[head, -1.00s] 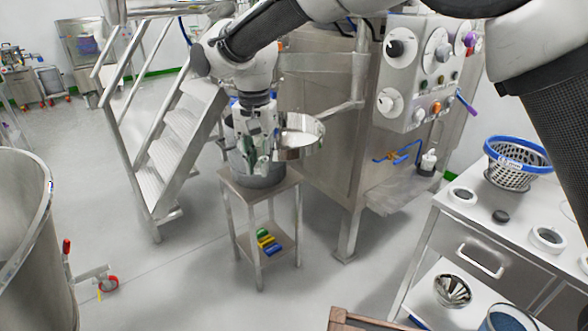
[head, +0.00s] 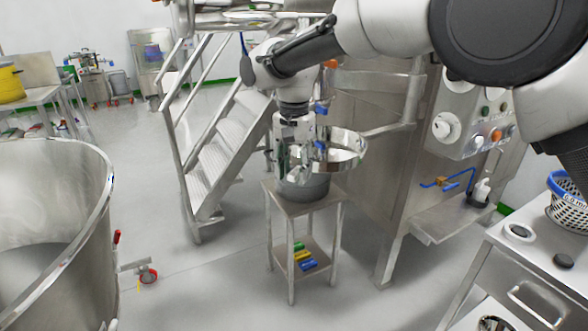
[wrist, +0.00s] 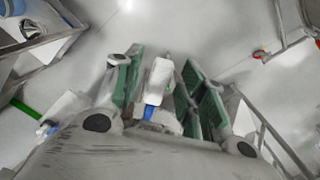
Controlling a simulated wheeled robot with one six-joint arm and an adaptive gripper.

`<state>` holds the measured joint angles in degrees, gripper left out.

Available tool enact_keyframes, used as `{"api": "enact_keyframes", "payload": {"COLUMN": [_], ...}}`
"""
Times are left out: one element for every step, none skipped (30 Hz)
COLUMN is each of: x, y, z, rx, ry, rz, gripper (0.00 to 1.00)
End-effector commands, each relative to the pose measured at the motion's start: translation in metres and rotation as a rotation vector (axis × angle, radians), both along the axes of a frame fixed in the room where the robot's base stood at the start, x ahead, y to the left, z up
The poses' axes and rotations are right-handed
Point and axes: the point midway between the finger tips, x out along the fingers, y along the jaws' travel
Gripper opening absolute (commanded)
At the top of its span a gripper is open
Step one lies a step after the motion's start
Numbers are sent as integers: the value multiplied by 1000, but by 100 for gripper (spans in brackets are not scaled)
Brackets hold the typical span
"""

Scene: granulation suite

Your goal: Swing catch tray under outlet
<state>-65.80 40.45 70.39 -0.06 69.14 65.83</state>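The catch tray (head: 340,150) looks like a shiny round steel pan beside the vessel, above the right side of a small steel stand. My gripper (head: 298,160) points down just left of it, above a grey pot (head: 303,187) on the stand. In the wrist view my gripper (wrist: 165,85) has its green-padded fingers spread apart. A pale piece with a blue part (wrist: 160,78) shows between them, with no clear contact on both sides. I cannot tell whether it belongs to the tray. The outlet is not clearly visible.
The small stand (head: 277,232) carries coloured blocks (head: 304,257) on its lower shelf. Metal stairs (head: 228,145) rise at its left and the steel machine (head: 385,165) stands at its right. A large drum (head: 60,160) is at the left front. A cabinet (head: 540,255) is at right.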

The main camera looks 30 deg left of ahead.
Motion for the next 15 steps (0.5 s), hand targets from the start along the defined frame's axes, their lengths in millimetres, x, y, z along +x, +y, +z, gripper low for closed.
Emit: {"api": "enact_keyframes", "payload": {"x": [0, 0, 0, 0, 0, 0, 0, 0, 0, 0, 0, 0, 0, 0, 0], "y": [0, 0, 0, 0, 0, 0, 0, 0, 1, 1, 1, 1, 1, 1, 1], "z": [0, 0, 0, 0, 0, 0, 2, 3, 7, 10, 15, 22, 28, 35, 44], "rx": [0, 0, 0, 0, 0, 0, 1, 1, 2, 2, 2, 3, 4, 3, 4], "ry": [0, 0, 0, 0, 0, 0, 0, 0, 0, 0, 0, -1, -1, -1, -1], "rz": [0, 0, 0, 0, 0, 0, 0, 0, 0, 0, 0, 0, 0, 0, 0], "gripper": [41, 41, 41, 41, 41, 41, 41, 41, 41, 41, 41, 41, 41, 41, 41]}}
